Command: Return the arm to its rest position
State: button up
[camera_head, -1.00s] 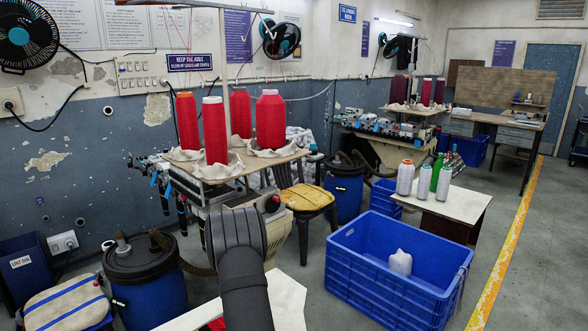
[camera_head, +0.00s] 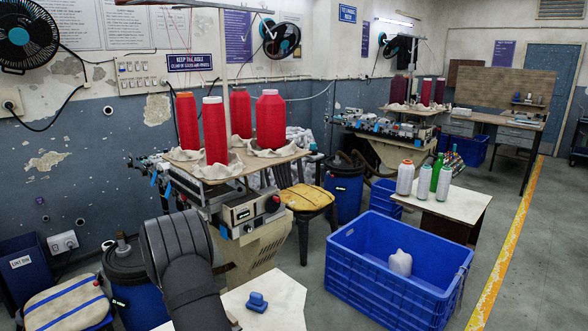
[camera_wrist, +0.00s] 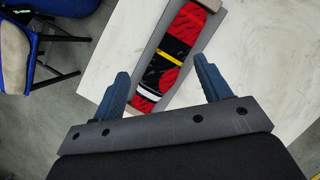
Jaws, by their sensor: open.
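My gripper (camera_wrist: 160,66) shows in the wrist view with its two blue fingers spread apart and nothing between them. Beyond the fingers, a red and black sock (camera_wrist: 172,52) with yellow and white stripes lies in a long grey holder on the white tabletop (camera_wrist: 118,42). The sock looks apart from both fingers, though the height between them is hard to judge. In the head view my dark arm rises at the lower left, in front of part of the white table (camera_head: 283,293). The gripper and sock cannot be made out there.
A blue crate (camera_head: 385,285) holding a pale item is to the right. A blue drum (camera_head: 150,302) stands close beside my arm.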

jog(key=shift+s+a, duration=0.9)
jog(key=shift+a, duration=0.2)
